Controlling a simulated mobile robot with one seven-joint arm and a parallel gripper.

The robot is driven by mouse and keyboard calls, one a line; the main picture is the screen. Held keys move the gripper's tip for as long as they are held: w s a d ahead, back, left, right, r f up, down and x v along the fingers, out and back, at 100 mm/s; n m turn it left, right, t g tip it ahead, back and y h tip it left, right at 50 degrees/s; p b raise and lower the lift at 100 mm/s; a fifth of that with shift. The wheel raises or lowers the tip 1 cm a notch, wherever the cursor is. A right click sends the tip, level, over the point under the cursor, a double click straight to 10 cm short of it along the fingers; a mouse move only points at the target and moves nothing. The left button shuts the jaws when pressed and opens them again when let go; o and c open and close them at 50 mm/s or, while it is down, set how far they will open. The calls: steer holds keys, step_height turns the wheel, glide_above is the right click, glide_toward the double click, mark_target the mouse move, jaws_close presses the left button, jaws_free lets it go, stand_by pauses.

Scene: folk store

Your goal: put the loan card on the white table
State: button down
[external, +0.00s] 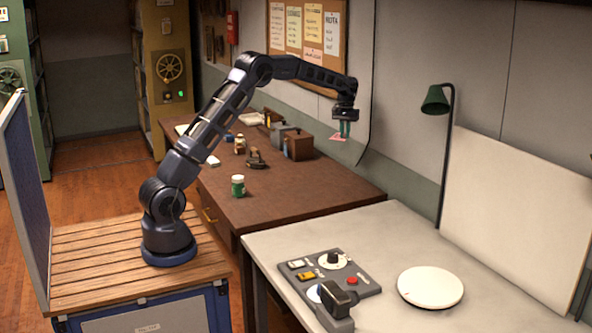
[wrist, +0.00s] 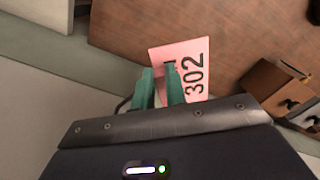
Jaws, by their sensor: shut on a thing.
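The loan card (wrist: 194,79) is a pink card marked 302. In the wrist view it sits between the green fingers of my gripper (wrist: 163,88), which are shut on it. In the external view the small pink card (external: 338,137) hangs at the tips of my gripper (external: 344,130), raised near the wall beyond the back of the brown desk. The white table (external: 385,228) stands at the front right, well below and to the right of the gripper. Part of the card is hidden by the fingers.
On the white table are a grey control panel (external: 305,272), a round white disc (external: 430,287) and a green lamp (external: 436,100). A white board (external: 515,220) leans at its back. The brown desk (external: 300,190) holds a green jar (external: 238,187) and a brown box (external: 299,146). The white table's back left is clear.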

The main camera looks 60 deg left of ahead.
steer(key=d+m, duration=0.2)
steer(key=d, duration=1.4)
steer(key=m, duration=0.6)
glide_above(383, 244)
steer(key=f, duration=0.1)
step_height(383, 244, down, 20)
steer(key=shift+d+r, duration=0.15)
steer(key=c, duration=1.7)
jaws_free()
steer(key=shift+o, duration=1.3)
